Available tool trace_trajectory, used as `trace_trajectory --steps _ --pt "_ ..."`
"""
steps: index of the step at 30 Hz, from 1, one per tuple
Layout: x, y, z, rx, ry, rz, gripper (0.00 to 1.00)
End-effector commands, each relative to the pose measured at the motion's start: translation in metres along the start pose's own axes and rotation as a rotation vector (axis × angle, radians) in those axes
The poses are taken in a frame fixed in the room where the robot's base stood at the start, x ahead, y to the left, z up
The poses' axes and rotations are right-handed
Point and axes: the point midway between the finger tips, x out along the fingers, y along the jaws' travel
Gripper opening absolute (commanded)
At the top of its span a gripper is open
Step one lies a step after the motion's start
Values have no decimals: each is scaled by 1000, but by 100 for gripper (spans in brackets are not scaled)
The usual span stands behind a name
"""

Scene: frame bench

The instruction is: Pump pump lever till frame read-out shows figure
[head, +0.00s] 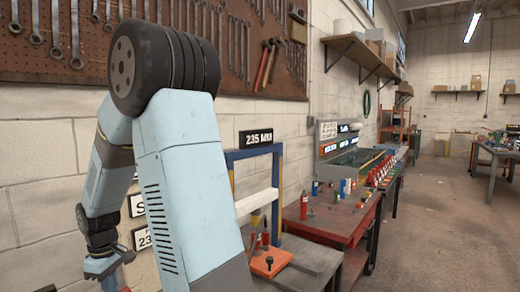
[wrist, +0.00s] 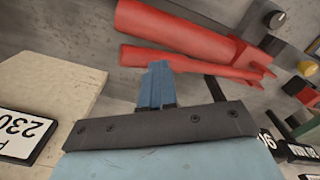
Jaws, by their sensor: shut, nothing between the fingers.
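My gripper (wrist: 157,72) shows in the wrist view with its blue fingers together and nothing between them. Two long red bars lie beyond the fingers: a thick one (wrist: 185,35) and a thinner one (wrist: 190,62), apart from the fingertips. They look like the pump's body and lever, but I cannot tell which is which. In the head view my gripper hangs at the lower left, partly cut off. The blue frame (head: 231,172) stands behind my arm, with a black plate reading about "235" (head: 256,136) on top.
An orange block with a black knob (head: 270,261) sits on a grey bench by the frame. A red bench (head: 335,222) with small bottles stands to the right. A plate reading "230" (wrist: 22,135) shows in the wrist view. The floor at right (head: 440,230) is clear.

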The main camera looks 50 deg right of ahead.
Motion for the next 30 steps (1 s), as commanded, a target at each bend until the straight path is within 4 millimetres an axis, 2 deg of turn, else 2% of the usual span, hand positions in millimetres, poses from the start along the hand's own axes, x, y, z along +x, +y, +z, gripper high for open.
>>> trace_trajectory --steps 24,30 --pt "0 0 0 1 1 0 0" --pt "-13 1 -1 1 2 1 0"
